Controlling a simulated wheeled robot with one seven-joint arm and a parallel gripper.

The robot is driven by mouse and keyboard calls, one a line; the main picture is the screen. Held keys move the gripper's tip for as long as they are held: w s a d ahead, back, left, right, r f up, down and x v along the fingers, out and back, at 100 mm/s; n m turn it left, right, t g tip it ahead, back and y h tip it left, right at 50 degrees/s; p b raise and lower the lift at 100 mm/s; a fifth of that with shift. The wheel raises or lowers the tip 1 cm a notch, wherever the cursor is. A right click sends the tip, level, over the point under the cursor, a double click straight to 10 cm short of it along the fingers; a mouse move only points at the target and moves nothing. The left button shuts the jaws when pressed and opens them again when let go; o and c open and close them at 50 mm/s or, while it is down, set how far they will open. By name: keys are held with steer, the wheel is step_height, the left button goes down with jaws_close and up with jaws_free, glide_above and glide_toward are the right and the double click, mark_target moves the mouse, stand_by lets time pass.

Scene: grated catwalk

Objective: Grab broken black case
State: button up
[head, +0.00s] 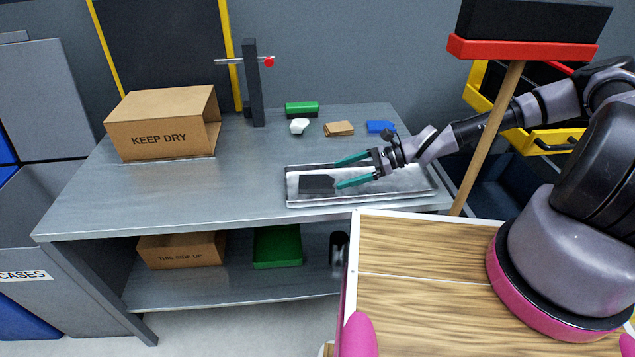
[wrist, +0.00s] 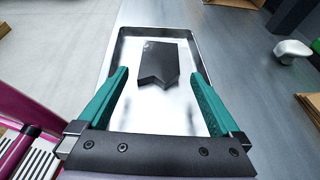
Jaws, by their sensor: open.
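The broken black case (head: 317,182) is a flat dark piece lying in a shiny metal tray (head: 292,201) on the table. In the wrist view the case (wrist: 158,64) has a jagged, notched edge facing my gripper. The tray's rim (wrist: 121,48) surrounds it there. My gripper (head: 345,172) has two green fingers, spread open and empty, over the tray. In the wrist view my gripper (wrist: 160,84) has one finger on each side of the notched end, apart from the case. Most of the case lies beyond the fingertips.
On the grey table (head: 190,185) are a KEEP DRY box (head: 160,135), a dark post (head: 254,85), a green block (head: 302,108), a white item (head: 299,126), a brown piece (head: 339,128) and a blue piece (head: 380,127). A broom (head: 487,135) stands at right.

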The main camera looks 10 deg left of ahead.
mark_target(315, 182)
steer(key=x, duration=0.7)
steer(key=shift+w, duration=0.1)
steer(key=c, duration=1.2)
steer(key=shift+r, duration=0.1)
